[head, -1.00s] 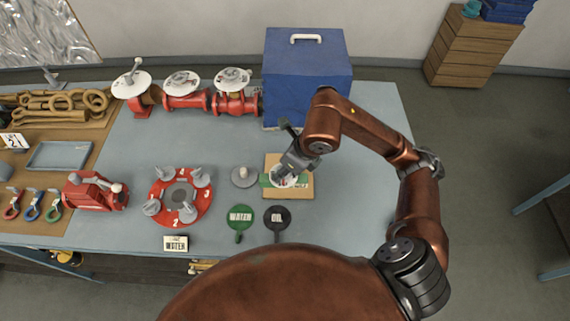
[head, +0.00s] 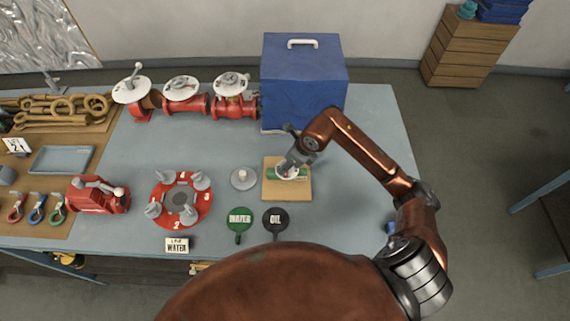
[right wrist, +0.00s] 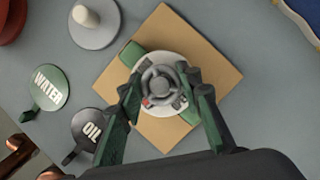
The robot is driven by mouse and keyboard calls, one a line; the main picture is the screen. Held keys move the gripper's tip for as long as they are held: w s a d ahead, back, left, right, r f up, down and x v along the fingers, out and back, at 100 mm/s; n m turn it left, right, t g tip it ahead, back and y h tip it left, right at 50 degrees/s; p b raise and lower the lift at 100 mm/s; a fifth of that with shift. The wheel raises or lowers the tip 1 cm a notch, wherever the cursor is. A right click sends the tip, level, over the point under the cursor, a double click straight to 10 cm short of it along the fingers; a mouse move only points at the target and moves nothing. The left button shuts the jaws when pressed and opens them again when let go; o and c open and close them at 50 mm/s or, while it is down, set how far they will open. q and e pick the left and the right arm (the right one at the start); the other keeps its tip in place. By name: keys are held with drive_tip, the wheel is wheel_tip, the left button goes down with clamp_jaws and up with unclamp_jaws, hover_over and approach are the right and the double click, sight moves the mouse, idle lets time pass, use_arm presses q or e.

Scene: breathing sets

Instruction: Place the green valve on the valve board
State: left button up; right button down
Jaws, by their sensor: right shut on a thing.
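The green valve has a green body with a white round plate and a grey handwheel. In the right wrist view the valve (right wrist: 130,53) lies over the tan valve board (right wrist: 215,70), its green ends showing on either side of the plate. In the head view the green valve (head: 302,178) also appears over the middle of the valve board (head: 296,195). My right gripper (head: 288,170) is shut on the valve; its two fingers (right wrist: 165,98) flank the plate. I cannot tell whether the valve touches the board. My left gripper is not in view.
Left of the board is a grey round base with a white knob (head: 242,178). The WATER (head: 239,219) and OIL (head: 275,220) paddles lie in front. A blue box (head: 304,85) stands behind.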

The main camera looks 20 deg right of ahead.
drive_tip(key=c, duration=1.8)
unclamp_jaws()
drive_tip(key=shift+f, duration=0.15)
drive_tip(key=o, duration=0.4)
drive_tip(key=shift+r, duration=0.25)
drive_tip(key=b+v, duration=0.2)
drive_tip(key=v, duration=0.9)
drive_tip(key=shift+s+r, duration=0.2)
drive_tip(key=shift+r, duration=0.15)
